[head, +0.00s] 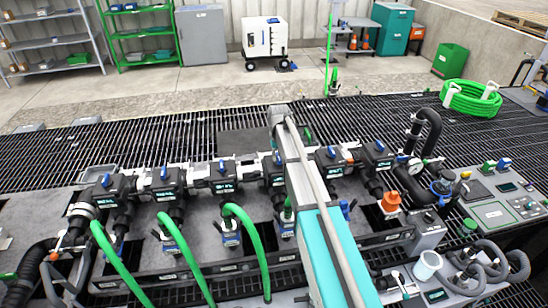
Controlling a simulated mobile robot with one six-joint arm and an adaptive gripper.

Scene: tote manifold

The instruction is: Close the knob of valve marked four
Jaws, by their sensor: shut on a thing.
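A row of black valves with blue knobs runs across the grey manifold. Left of my arm are a far-left valve (105,186), a second (165,178) and a third (222,174). Another valve (270,172) is partly covered by my arm; its knob does not show clearly. Right of my arm are two more, one valve (330,159) and the rightmost valve (377,152). The marks are too small to read, so I cannot tell which is four. My grey and teal arm reaches over the row, and my gripper is hidden behind it.
Green hoses (180,245) rise from the front ports. An orange cap (390,202), a black bent pipe (428,128) and a control panel (497,200) stand at the right. A coiled green hose (470,98) lies on the dark grating behind. Shelves and a white cart (264,38) are far back.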

